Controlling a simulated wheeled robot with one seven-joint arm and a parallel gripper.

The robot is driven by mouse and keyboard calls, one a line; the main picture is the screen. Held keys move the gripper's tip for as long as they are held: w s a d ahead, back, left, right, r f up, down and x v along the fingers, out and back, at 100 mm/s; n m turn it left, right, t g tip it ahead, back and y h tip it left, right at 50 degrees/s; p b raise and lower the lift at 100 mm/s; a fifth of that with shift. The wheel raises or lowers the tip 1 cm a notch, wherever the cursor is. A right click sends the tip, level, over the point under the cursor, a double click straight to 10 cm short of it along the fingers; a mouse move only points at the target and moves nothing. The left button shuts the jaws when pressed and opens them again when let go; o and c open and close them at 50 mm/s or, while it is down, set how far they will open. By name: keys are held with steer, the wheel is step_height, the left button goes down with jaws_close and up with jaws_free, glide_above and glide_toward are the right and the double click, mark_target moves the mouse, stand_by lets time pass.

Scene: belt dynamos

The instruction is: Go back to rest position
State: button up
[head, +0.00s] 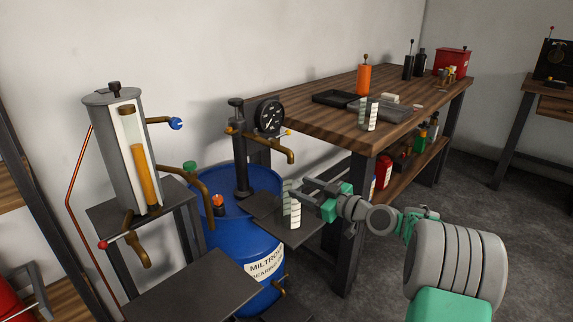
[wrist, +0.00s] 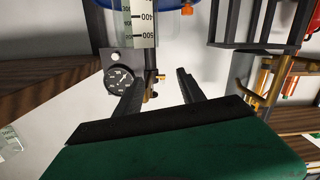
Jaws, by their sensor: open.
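My gripper (head: 308,192) is open, at the end of my outstretched arm. Its two dark fingers also show spread apart in the wrist view (wrist: 156,88), with nothing seen between them. A clear measuring vessel with a white graduated scale (head: 291,206) is just left of the fingertips in the head view, at a dark platform (head: 262,214) by the blue drum. Its scale also shows in the wrist view (wrist: 145,22), beyond the fingers. I cannot tell whether a finger touches it.
A blue drum (head: 228,229) with a black pump and a dial gauge (head: 269,116) stands behind. A wooden workbench (head: 325,113) carries a second graduated vessel (head: 368,114), trays and bottles. A cylindrical dispenser (head: 112,140) stands on a metal stand at the left. Floor at the right is clear.

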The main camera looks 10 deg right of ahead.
steer(key=s+a+r+m+g+h+p, duration=0.2)
steer(key=s+a+r+g+h+p, duration=0.3)
steer(key=s+a+r+p, duration=0.6)
steer(key=s+d+r+m+g+h+p, duration=0.1)
steer(key=s+d+m+p, duration=0.1)
steer(key=s, duration=0.5)
steer(key=s+d+r+m+g+h+p, duration=0.1)
steer(key=s+d+m+g+h+p, duration=0.1)
steer(key=s+p, duration=0.3)
steer(key=s+d+r+m+g+h+p, duration=0.1)
steer(key=s+d+m+g+h+p, duration=0.1)
steer(key=s, duration=0.7)
steer(key=shift+s+d+r+m+p, duration=0.15)
steer(key=shift+d+r+m+p, duration=0.3)
steer(key=shift+m+p, duration=0.6)
steer(key=shift+n, duration=0.35)
steer(key=shift+c, duration=0.6)
